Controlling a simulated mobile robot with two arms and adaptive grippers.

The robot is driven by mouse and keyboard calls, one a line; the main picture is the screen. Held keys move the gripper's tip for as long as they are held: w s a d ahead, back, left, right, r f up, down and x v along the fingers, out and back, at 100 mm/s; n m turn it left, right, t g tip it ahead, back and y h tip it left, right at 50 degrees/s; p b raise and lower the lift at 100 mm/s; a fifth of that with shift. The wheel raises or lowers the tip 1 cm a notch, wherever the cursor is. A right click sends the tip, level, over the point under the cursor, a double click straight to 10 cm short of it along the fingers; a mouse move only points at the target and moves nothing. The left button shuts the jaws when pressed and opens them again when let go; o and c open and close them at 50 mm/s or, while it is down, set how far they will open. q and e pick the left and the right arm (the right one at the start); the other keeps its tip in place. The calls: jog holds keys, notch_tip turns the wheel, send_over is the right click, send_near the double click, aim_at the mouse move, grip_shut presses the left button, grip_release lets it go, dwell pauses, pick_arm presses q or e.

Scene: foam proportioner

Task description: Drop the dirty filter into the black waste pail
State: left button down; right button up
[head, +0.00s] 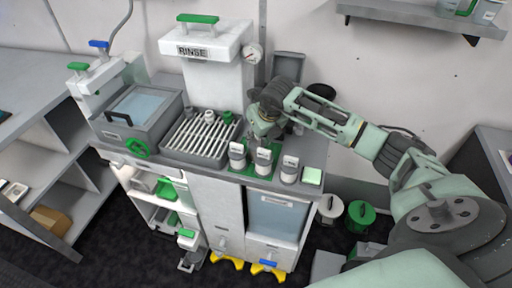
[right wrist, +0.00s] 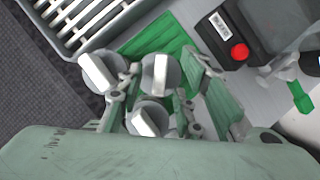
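Several grey canisters with white bar tops stand on a green mat on the counter: a left one (head: 237,155), a middle one (head: 263,160) and a right one (head: 290,168). Three white-barred round tops show in the right wrist view (right wrist: 160,74). I cannot tell whether any of these is the dirty filter. My right gripper (head: 264,130) is just behind and above the canisters; its fingers (right wrist: 165,100) are spread around the tops, with no clear grip. A dark round thing (head: 322,91), perhaps the black waste pail, is partly hidden behind my right arm. My left gripper is out of view.
A slatted drain rack (head: 202,138) and a grey basin (head: 140,108) are left of the mat. The RINSE unit (head: 207,50) with a gauge rises behind. A white-lidded bin (head: 330,207) and a green-lidded bin (head: 360,213) stand on the floor at right.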

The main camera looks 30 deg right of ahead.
grip_shut()
dwell(0.3)
jog(key=shift+r, duration=0.1)
notch_tip(320, 180, up, 18)
jog(key=b, duration=0.4)
jog(key=shift+b, duration=0.4)
